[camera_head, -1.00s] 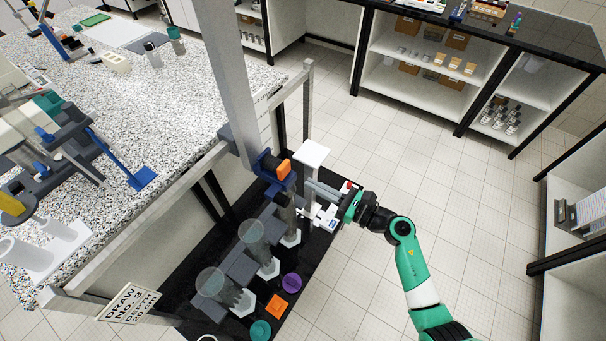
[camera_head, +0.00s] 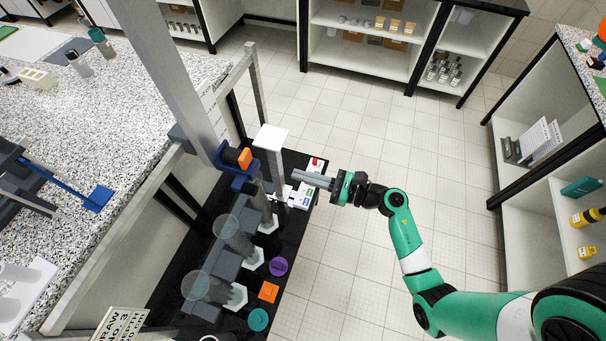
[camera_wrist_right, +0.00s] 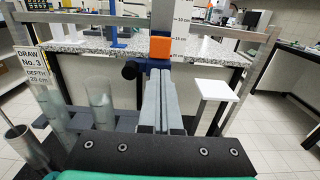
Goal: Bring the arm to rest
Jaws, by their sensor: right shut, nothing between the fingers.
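My right gripper (camera_head: 312,178) is shut and empty. Its two grey fingers lie side by side and point left, toward the blue clamp (camera_head: 236,158) with an orange block on the upright post. In the head view its tips appear in front of the small white instrument with a red button (camera_head: 312,168); I cannot tell the exact gap. In the right wrist view the closed fingers (camera_wrist_right: 161,105) point at the post, with the orange block (camera_wrist_right: 160,48) beyond them. My left gripper is not in view.
A white square-topped stand (camera_head: 271,137) is close to the fingers. Clear tubes (camera_head: 232,235), a purple piece (camera_head: 278,266), an orange piece (camera_head: 268,291) and a teal piece (camera_head: 258,319) are on the black base. The speckled bench (camera_head: 110,130) is left; open tiled floor (camera_head: 390,140) is right.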

